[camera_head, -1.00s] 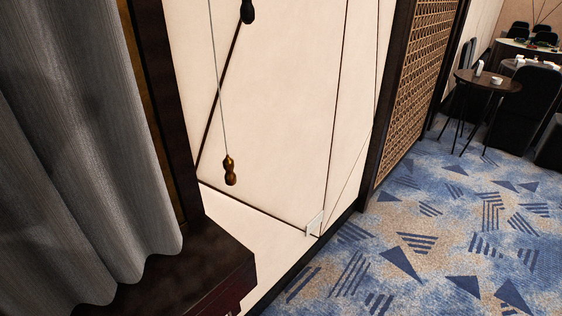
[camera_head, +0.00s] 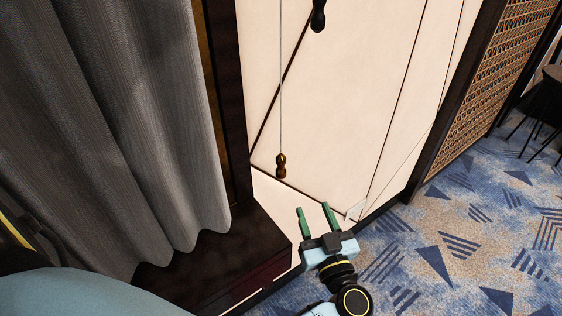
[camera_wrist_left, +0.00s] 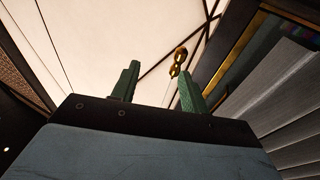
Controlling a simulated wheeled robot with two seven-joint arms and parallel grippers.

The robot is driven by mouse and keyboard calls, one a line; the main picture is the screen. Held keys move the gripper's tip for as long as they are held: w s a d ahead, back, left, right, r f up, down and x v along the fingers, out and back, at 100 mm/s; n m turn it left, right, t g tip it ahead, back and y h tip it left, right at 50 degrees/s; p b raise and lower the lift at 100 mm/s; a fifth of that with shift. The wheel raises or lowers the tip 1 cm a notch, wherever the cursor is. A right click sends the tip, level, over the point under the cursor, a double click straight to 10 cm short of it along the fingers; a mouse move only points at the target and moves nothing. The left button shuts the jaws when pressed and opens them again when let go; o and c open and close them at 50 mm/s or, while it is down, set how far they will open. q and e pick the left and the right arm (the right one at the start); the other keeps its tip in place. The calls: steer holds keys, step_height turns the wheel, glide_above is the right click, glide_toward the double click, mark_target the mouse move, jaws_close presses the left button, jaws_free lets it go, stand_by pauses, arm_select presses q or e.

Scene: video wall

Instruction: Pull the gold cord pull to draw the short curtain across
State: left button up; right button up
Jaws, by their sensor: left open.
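The gold cord pull (camera_head: 281,165) hangs on a thin cord in front of the cream wall panel, right of the curtain. It also shows in the left wrist view (camera_wrist_left: 178,62), just past the tip of the right-hand finger. The short grey curtain (camera_head: 120,120) hangs in folds at the left. My left gripper (camera_head: 312,207) is open and empty, its green fingers pointing up the picture. It appears below and to the right of the gold pull, apart from it. My right gripper is not in view.
A black pull (camera_head: 318,15) hangs higher and to the right of the gold one. A dark wooden ledge (camera_head: 215,260) lies under the curtain, beside a dark upright frame. A woven lattice screen (camera_head: 490,90) stands at the right. Blue patterned carpet (camera_head: 450,240) is open there.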

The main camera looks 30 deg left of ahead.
mark_target(284, 174)
arm_select(q)
steer(key=w+a+r+g, duration=0.1)
steer(key=a, duration=0.3)
steer(key=w+a+r+n+g+p, duration=0.1)
steer(key=w+a, duration=0.1)
steer(key=a, duration=0.2)
steer(key=w+a+r+n+g+p, duration=0.1)
steer(key=w+a, duration=0.1)
steer(key=a, duration=0.2)
steer(key=shift+w+a+r+g+y, duration=0.15)
steer(key=shift+a+g+y, duration=0.05)
steer(key=shift+g+y, duration=0.2)
jaws_close()
